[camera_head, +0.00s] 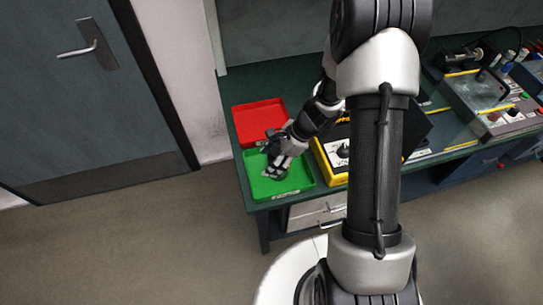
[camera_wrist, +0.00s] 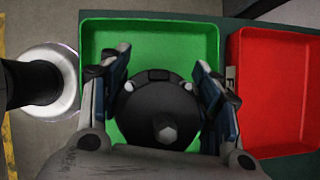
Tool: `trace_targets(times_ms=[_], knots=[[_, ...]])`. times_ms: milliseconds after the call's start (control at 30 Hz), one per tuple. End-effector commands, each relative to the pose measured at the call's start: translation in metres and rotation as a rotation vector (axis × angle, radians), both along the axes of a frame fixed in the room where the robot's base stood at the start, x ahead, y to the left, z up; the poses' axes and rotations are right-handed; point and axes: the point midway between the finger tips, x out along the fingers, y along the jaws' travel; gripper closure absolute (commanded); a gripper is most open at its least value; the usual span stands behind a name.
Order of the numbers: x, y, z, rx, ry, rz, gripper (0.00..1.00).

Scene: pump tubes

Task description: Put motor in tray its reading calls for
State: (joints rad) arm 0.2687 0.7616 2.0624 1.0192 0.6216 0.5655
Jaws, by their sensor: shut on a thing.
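The motor (camera_wrist: 158,112) is a dark round body with a grey shaft tip facing the wrist camera. My gripper (camera_wrist: 162,88) is shut on it, one finger on each side. In the head view my gripper (camera_head: 279,166) is over the green tray (camera_head: 300,184), and the motor is hard to make out there. The green tray (camera_wrist: 150,28) lies behind the motor in the wrist view. I cannot tell whether the motor touches the tray floor. The red tray (camera_head: 259,112) is empty beside the green one; it also shows in the wrist view (camera_wrist: 275,95).
A yellow and black instrument (camera_head: 326,165) stands right of the green tray; its reading is not legible. A bench panel with buttons (camera_head: 500,115) is at the far right. The table's front edge (camera_head: 285,201) is close to the green tray.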

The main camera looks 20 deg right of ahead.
Motion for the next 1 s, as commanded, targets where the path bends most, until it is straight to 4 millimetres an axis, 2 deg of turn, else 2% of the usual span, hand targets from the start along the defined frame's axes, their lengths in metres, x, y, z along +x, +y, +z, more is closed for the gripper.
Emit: trace_targets(times_ms=[300,333,600,1000], knots=[[0.0016,0.0001,-0.0005,0.001,-0.004,0.0,1.0],[0.0003,0.0,-0.0011,0.0,-0.001,0.0,0.41],[0.0002,0.0,-0.0008,0.0,0.0,0.001,0.23],[0.0003,0.0,0.0031,0.0,-0.001,0.0,0.22]])
